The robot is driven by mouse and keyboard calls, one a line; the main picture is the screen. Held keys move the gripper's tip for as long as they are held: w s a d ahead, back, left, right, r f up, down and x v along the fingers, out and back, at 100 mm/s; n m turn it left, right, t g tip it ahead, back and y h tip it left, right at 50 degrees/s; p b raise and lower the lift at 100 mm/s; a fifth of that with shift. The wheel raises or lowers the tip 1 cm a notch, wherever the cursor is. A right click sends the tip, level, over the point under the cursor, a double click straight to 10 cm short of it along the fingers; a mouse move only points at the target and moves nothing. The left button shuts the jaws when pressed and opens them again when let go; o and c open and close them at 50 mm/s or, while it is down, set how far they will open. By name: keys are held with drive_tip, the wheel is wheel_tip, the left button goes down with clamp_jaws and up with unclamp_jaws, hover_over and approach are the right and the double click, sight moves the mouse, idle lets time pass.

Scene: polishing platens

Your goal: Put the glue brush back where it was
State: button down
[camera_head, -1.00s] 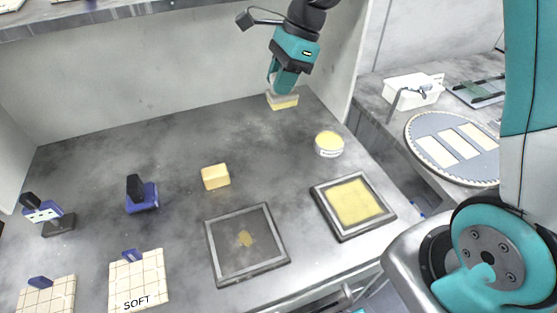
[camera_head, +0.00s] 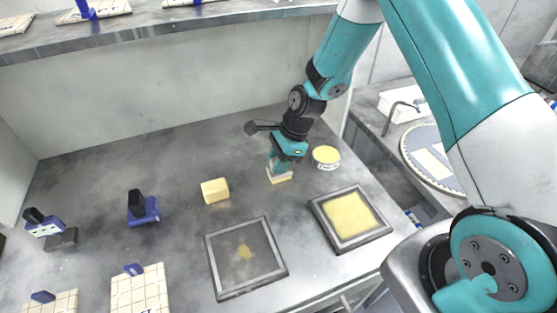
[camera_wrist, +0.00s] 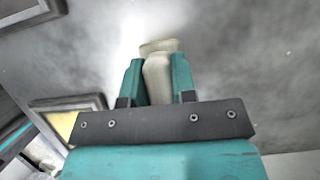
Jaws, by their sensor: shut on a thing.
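The glue brush (camera_head: 279,176) has a pale head with a yellowish edge and hangs below my gripper (camera_head: 279,164). In the wrist view, my gripper (camera_wrist: 157,62) is shut on the brush's cream handle (camera_wrist: 157,80), one finger on each side. Its wider pale part shows beyond the fingertips. The brush is over the grey bench, just left of a round tub with a yellow top (camera_head: 326,155). I cannot tell whether its head touches the bench.
A yellow block (camera_head: 215,190) sits left of the brush. In front are a framed plate with yellow fill (camera_head: 351,214) and a grey framed plate (camera_head: 236,278). A blue-based tool (camera_head: 144,209) and pale tiled pads (camera_head: 140,290) stand left. The bench behind is clear.

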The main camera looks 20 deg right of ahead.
drive_tip(key=shift+f, duration=0.2)
drive_tip(key=c, duration=0.9)
unclamp_jaws()
drive_tip(key=shift+w+d+r, duration=0.1)
drive_tip(key=shift+d+r, duration=0.05)
drive_tip(key=shift+r, duration=0.25)
drive_tip(key=b+v, duration=0.2)
drive_tip(key=v, duration=0.9)
drive_tip(key=s+a+r+n, duration=0.7)
drive_tip(key=s+r+n, duration=0.3)
drive_tip(key=s+n, duration=0.15)
drive_tip(key=s+r+n, duration=0.1)
drive_tip(key=s+n, duration=0.3)
drive_tip(key=s+a+r+n, duration=0.1)
drive_tip(key=s+n, duration=0.4)
drive_tip(key=s+r+n, duration=0.1)
drive_tip(key=s+n, duration=0.3)
drive_tip(key=shift+s+a+r+n, duration=0.2)
drive_tip(key=shift+a+r+n, duration=0.15)
drive_tip(key=shift+a, duration=0.05)
